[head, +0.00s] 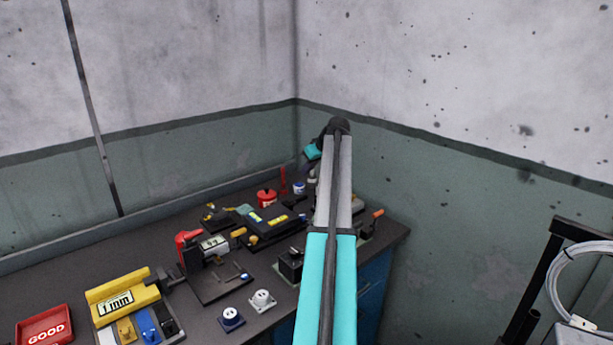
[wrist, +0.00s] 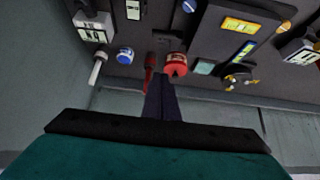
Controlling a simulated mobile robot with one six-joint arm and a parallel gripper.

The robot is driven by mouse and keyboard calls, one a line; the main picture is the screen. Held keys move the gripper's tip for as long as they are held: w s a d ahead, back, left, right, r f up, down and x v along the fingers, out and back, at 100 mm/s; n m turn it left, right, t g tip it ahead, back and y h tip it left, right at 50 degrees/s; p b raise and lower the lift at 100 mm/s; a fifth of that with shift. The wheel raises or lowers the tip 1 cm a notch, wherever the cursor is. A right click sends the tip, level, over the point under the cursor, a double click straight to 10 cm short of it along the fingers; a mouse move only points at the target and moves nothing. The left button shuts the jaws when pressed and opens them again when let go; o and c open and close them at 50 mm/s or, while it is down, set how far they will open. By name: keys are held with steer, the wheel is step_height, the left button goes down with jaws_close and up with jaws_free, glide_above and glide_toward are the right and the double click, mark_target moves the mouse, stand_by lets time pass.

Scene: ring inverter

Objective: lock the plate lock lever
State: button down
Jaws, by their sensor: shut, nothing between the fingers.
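No part is clearly marked as the plate lock lever, so I cannot tell which one it is. A thin red upright piece (head: 283,180) stands at the back of the bench beside a red round part (head: 266,196). Both also show in the wrist view, the red piece (wrist: 149,66) and the red round part (wrist: 176,65). A lever with an orange handle (head: 376,214) sits at the bench's right end. My gripper (wrist: 160,82) is shut and empty, its dark fingertips near the red parts; contact is unclear. My arm hides part of the bench in the head view.
The dark bench (head: 120,250) stands against the wall. On it are a black device with yellow labels (head: 262,222), a yellow 1 mm block (head: 118,298), a red GOOD tray (head: 44,328) and small sockets (head: 262,300). A black rack (head: 545,270) stands at right.

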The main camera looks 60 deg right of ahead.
steer(key=p, duration=0.3)
glide_above(302, 198)
steer(key=w+d, duration=0.1)
steer(key=w, duration=0.2)
step_height(302, 198, down, 7)
steer(key=shift+s+f, duration=0.15)
steer(key=shift+f, duration=0.05)
steer(key=shift+s+a+f, duration=0.25)
steer(key=shift+s+f, duration=0.4)
steer(key=shift+s, duration=0.1)
steer(key=shift+s+a+f+p, duration=0.15)
steer(key=shift+s+f+p, duration=0.4)
steer(key=shift+f, duration=0.3)
